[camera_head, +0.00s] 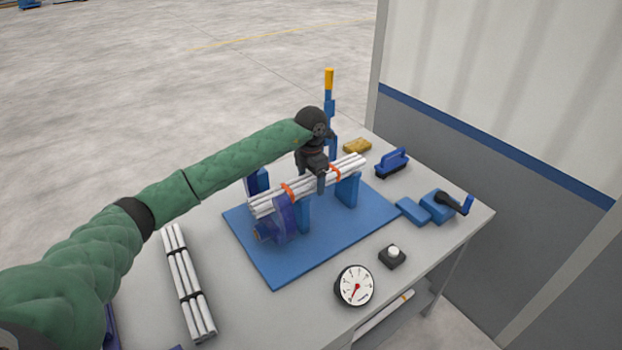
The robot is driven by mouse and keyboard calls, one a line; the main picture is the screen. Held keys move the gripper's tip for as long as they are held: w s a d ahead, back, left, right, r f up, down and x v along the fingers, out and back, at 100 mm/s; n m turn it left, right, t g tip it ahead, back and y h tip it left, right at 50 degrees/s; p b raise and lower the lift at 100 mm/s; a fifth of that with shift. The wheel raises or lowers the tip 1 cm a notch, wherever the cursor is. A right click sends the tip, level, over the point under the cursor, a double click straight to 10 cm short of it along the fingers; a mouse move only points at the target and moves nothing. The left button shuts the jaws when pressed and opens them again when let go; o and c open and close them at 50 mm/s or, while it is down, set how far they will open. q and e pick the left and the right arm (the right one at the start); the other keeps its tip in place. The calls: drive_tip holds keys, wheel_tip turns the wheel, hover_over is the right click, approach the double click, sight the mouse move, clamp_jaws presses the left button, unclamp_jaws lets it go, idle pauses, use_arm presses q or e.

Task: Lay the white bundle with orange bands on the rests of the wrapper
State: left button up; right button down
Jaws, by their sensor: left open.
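The white bundle with orange bands (343,168) lies lengthwise across the blue rests (347,191) of the wrapper, and looks level on them. The wrapper has a blue base plate (350,232), a dark blue rounded part (284,224) at its near left end and a tall blue post with an orange top (330,80) behind. My left gripper (319,182) is open at the middle of the bundle, between the two orange bands, with its fingers down around the pipes. The far finger and any contact with the pipes are hidden. My right gripper is out of view.
A white bundle with black bands (182,272) lies left on the grey table. A dial gauge (355,286), a button box (392,257), blue blocks (412,211), a crank (455,204), a blue brush (392,163) and a yellow sponge (357,146) stand around the plate.

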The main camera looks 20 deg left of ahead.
sight(311, 177)
use_arm(q)
drive_tip(key=shift+r, duration=0.1)
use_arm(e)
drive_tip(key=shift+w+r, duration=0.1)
use_arm(q)
drive_tip(key=shift+r, duration=0.5)
drive_tip(key=shift+r+b, duration=0.4)
wheel_tip(311, 177, up, 10)
drive_tip(key=b, duration=0.3)
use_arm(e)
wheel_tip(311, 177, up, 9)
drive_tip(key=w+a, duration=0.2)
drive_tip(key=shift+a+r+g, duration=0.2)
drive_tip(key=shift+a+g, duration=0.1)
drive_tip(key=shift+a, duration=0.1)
